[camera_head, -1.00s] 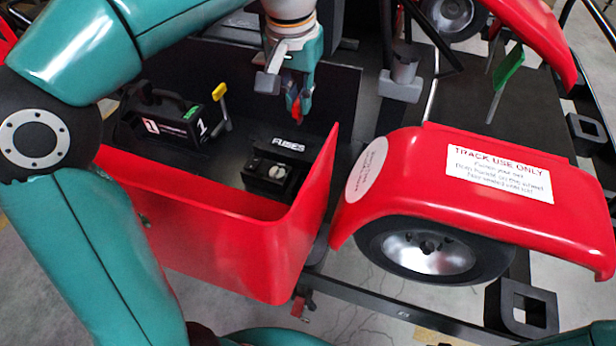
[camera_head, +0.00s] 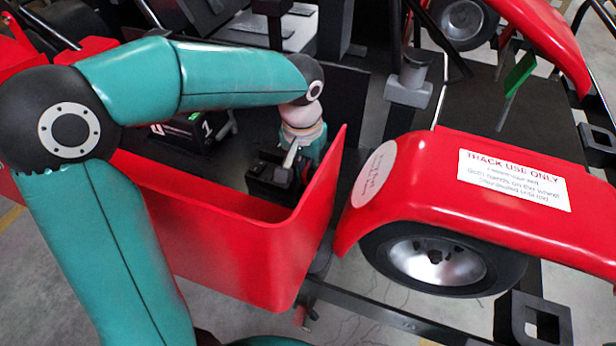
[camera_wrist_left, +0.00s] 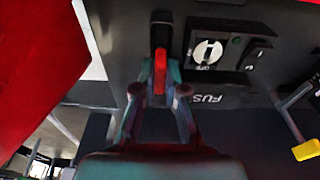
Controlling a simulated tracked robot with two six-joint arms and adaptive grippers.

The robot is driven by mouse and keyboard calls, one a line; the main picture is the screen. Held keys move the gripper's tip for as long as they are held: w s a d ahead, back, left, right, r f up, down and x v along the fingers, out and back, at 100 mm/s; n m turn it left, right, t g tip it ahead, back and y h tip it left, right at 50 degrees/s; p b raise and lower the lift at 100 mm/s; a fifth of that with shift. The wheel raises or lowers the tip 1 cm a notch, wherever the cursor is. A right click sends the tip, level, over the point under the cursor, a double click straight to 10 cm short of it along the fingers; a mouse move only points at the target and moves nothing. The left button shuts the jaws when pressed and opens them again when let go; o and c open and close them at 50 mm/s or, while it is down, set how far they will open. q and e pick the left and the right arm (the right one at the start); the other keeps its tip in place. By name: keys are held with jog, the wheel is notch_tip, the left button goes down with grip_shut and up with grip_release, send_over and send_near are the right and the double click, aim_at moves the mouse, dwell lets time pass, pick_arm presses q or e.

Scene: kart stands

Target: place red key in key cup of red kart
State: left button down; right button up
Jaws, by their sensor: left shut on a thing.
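The red kart's side panel (camera_head: 225,255) fills the middle of the head view, around a dark open bay. My left gripper (camera_head: 308,160) reaches down into the bay beside the black switch box (camera_head: 268,182). In the left wrist view my left gripper (camera_wrist_left: 160,88) is shut on the red key (camera_wrist_left: 160,70). The key's far end lies at a narrow black holder (camera_wrist_left: 161,28), perhaps the key cup. I cannot tell whether the key is inside it or only over it. My right gripper is out of view.
The switch box with a round white dial (camera_wrist_left: 207,52) stands close beside the gripper. A yellow-ended lever (camera_wrist_left: 305,149) is farther right. In the head view a black battery (camera_head: 190,132) sits left in the bay, and a red fender (camera_head: 470,190) is on the right.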

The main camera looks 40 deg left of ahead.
aim_at(306, 178)
pick_arm(q)
jog(key=shift+f, duration=1.5)
jog(key=c, duration=1.7)
grip_release()
jog(key=shift+f, duration=0.15)
jog(key=o, duration=0.5)
jog(key=shift+r, duration=0.2)
jog(key=r, duration=0.4)
jog(key=s+r, duration=0.1)
jog(key=r, duration=0.7)
jog(key=shift+s+d+p, duration=0.15)
jog(key=shift+s+p, duration=0.1)
jog(key=shift+p, duration=0.15)
